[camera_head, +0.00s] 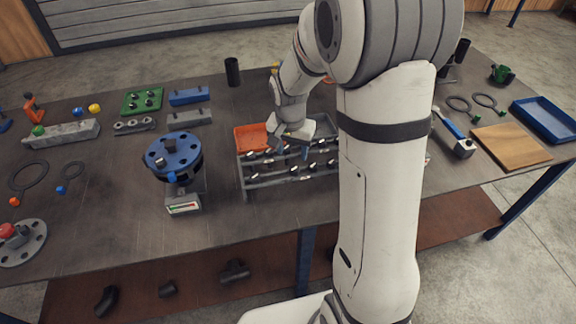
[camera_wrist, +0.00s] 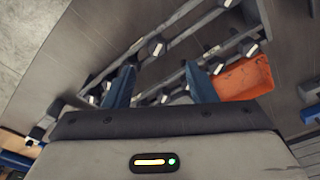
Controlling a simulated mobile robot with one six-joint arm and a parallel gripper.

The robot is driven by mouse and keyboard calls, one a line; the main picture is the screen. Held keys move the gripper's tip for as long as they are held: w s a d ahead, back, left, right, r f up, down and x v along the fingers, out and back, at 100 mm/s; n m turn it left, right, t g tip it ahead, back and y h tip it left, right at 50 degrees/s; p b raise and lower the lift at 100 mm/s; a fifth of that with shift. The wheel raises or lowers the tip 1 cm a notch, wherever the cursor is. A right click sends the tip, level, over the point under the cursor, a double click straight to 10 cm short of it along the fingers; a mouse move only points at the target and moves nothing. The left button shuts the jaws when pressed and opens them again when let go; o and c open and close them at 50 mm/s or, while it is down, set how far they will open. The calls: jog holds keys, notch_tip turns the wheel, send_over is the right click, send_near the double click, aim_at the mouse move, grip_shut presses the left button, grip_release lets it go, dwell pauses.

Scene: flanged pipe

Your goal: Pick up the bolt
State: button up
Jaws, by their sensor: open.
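Several dark bolts with pale ends lie in rows on a grey rack (camera_head: 246,178) in the middle of the table. One bolt (camera_head: 295,170) is in the front row; which bolt the task means I cannot tell. My gripper (camera_head: 288,150) is over the rack, pointing down, with its blue fingers apart. In the wrist view my gripper (camera_wrist: 161,76) shows both fingers spread above the rack rails, with a bolt (camera_wrist: 157,47) beyond them and others near the fingertips. I see nothing held between the fingers. My arm hides the right part of the rack.
An orange bin (camera_head: 247,137) stands behind the rack. The blue-flanged pipe (camera_head: 173,157) stands to its left. A wooden board (camera_head: 511,145), blue tray (camera_head: 545,119) and hammer-like tool (camera_head: 462,147) lie right. The table front left of the rack is mostly clear.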

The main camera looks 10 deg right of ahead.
aim_at(294, 168)
jog(key=shift+w+d+f+p, duration=0.15)
jog(key=shift+f+p, duration=0.2)
jog(key=shift+f, duration=0.9)
jog(key=shift+d+f+p, duration=0.1)
jog(key=shift+f+p, duration=0.2)
jog(key=shift+f, duration=1)
jog(key=shift+w+d+f+p, duration=0.15)
jog(key=shift+f+p, duration=0.2)
jog(key=shift+f, duration=0.9)
jog(key=shift+c, duration=0.4)
grip_shut()
